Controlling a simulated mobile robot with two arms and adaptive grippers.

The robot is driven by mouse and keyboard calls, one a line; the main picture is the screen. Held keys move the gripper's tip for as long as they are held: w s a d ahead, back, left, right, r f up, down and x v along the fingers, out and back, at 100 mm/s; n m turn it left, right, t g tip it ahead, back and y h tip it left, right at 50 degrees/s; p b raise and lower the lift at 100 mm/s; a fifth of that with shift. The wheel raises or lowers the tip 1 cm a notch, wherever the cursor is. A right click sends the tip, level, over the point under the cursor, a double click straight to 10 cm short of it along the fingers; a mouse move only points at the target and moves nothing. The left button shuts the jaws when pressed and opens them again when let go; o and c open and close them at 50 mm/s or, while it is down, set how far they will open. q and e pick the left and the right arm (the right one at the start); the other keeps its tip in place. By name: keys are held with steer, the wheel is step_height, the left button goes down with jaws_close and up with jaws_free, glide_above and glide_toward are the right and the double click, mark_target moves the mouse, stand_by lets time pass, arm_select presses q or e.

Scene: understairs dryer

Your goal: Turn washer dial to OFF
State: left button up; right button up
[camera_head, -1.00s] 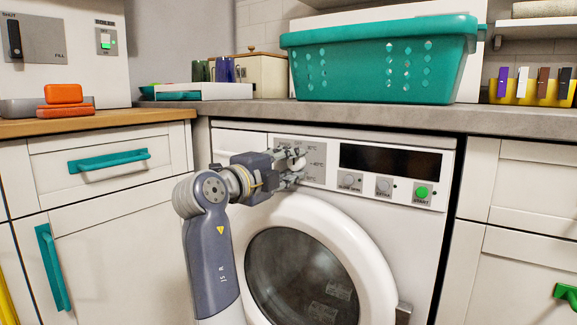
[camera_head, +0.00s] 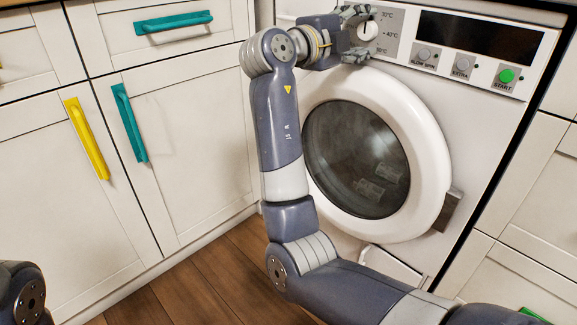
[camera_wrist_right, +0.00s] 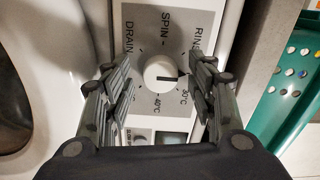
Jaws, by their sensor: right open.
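The washer (camera_head: 432,150) is white with a round glass door. Its dial (camera_wrist_right: 163,72) is a white round knob on a grey plate. The dial's dark pointer mark faces the 30°C label. DRAIN, SPIN and a partly covered RIN... label also show; I cannot read an OFF label. My right gripper (camera_wrist_right: 163,88) is open, with one finger on each side of the dial and visible gaps between. In the head view the right gripper (camera_head: 358,34) is at the dial, partly covering its plate. My left gripper is not in view.
Right of the dial are a dark display (camera_head: 478,38) and SLOW SPIN, EXTRA and green START (camera_head: 506,76) buttons. Cabinets with teal (camera_head: 129,122) and yellow (camera_head: 87,138) handles stand left. A teal basket (camera_wrist_right: 290,95) is close on the right in the wrist view.

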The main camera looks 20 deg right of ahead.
steer(key=n+p, duration=0.3)
steer(key=n, duration=0.3)
steer(key=shift+r, duration=0.2)
steer(key=n+p, duration=0.7)
steer(key=n, duration=0.2)
steer(key=shift+s+d+r+n, duration=0.1)
steer(key=shift+n, duration=0.2)
steer(key=p+v, duration=0.3)
steer(key=v, duration=0.8)
steer(key=w+a+f+n+t+y+p, duration=0.2)
steer(key=w+f+n+y+p, duration=0.15)
steer(key=f+n+p, duration=0.35)
steer(key=w+a+f+n+t+y+p, duration=0.1)
steer(key=w+a+f+n+y+p, duration=0.15)
steer(key=w+f+n+p, duration=0.4)
steer(key=s+a+f+n+y+p, duration=0.1)
steer(key=s+f+y+p, duration=0.1)
steer(key=f, duration=0.7)
steer(key=s+a+f+n+g+y+p, duration=0.1)
steer(key=s+f+n+y+p, duration=0.1)
steer(key=s+f, duration=0.3)
step_height(320, 180, down, 4)
steer(key=shift+f+y+p, duration=0.2)
steer(key=shift+y+p, duration=0.2)
steer(key=shift+p, duration=0.15)
